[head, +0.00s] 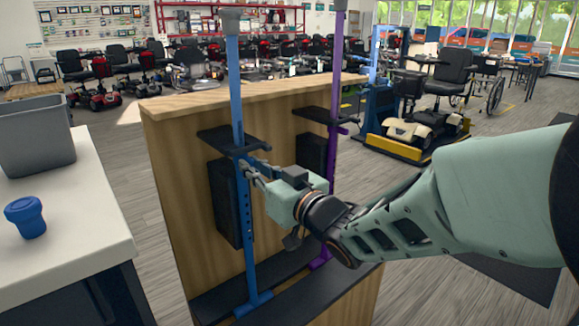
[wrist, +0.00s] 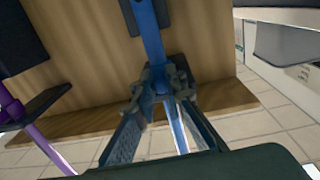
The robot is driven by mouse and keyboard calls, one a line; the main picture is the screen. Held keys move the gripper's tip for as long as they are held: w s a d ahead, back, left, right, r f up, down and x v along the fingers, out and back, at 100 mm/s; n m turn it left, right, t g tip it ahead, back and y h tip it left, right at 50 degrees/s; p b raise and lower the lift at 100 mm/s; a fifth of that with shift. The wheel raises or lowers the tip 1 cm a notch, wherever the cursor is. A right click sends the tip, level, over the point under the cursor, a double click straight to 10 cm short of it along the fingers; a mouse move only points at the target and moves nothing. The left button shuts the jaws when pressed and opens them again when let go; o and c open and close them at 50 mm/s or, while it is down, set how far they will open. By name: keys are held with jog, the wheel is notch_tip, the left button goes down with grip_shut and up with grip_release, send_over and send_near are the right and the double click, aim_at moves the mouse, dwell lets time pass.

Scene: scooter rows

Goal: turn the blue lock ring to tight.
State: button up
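My gripper (head: 250,172) is at this post just below the shelf. In the wrist view the blue post (wrist: 150,40) runs down between my gripper's two fingers (wrist: 162,82), one on each side. A small blue part (wrist: 161,88), likely the lock ring, shows between the fingertips. It is mostly hidden by them, so its setting and whether both fingers press on it cannot be made out.
A purple post (head: 335,90) with its own shelf stands to the right, close to my arm. The wooden partition (head: 190,220) is behind both posts. A white counter (head: 60,230) with a blue cup (head: 27,218) and a grey bin (head: 35,135) is at left. Scooters stand further back.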

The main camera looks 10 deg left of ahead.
jog(key=o, duration=0.4)
jog(key=shift+o, duration=0.2)
jog(key=shift+w+d+r+p, duration=0.1)
jog(key=shift+p, duration=0.2)
